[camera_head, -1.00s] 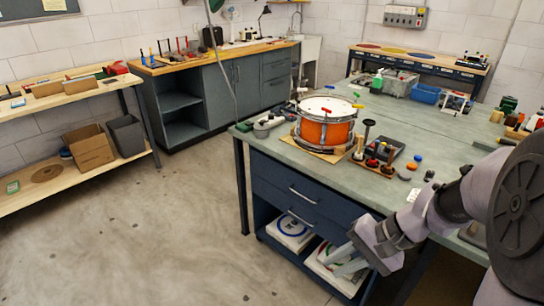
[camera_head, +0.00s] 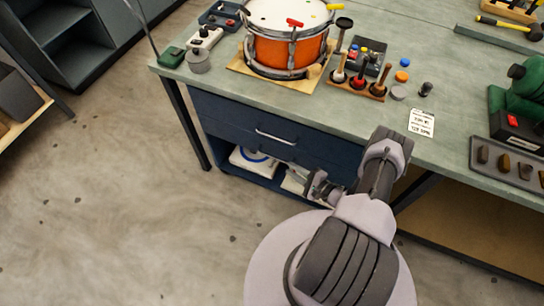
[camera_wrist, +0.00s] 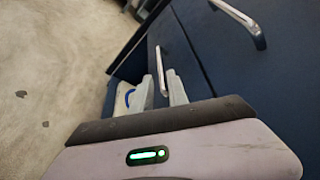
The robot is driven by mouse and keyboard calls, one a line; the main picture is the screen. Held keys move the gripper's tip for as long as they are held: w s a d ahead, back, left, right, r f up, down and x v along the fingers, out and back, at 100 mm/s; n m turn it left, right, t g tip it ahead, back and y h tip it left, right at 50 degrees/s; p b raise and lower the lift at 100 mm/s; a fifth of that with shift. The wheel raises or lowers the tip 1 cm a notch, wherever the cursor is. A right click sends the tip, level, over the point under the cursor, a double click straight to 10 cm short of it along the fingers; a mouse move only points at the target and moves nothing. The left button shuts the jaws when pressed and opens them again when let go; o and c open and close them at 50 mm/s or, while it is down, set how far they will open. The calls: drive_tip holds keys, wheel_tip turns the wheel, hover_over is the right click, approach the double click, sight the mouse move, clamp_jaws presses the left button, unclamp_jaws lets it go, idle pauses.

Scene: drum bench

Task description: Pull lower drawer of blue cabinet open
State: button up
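The blue cabinet (camera_head: 215,128) is under the bench, with two drawers that look shut. The upper drawer's silver handle (camera_head: 275,136) shows clearly in the head view and at the top right of the wrist view (camera_wrist: 241,22). The lower drawer (camera_wrist: 182,55) has a silver handle (camera_wrist: 161,66) in the middle of the wrist view. My gripper (camera_wrist: 161,88) is open, and its two pale fingers appear on either side of the lower handle's near end. I cannot tell whether they touch it. In the head view my gripper (camera_head: 308,183) is low in front of the cabinet, partly masking the lower handle.
An open shelf with white boxes (camera_head: 252,160) lies under the drawers. The benchtop (camera_head: 215,82) holds an orange drum (camera_head: 285,50), a peg rack (camera_head: 358,86) and small tools. A bench leg (camera_head: 186,122) stands left of the cabinet. The floor (camera_head: 110,210) in front is clear.

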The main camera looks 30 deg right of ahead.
sight(274, 158)
drive_tip(key=b+x, duration=0.3)
drive_tip(key=x, duration=0.7)
drive_tip(key=shift+w+a, duration=0.15)
clamp_jaws()
idle(1.0)
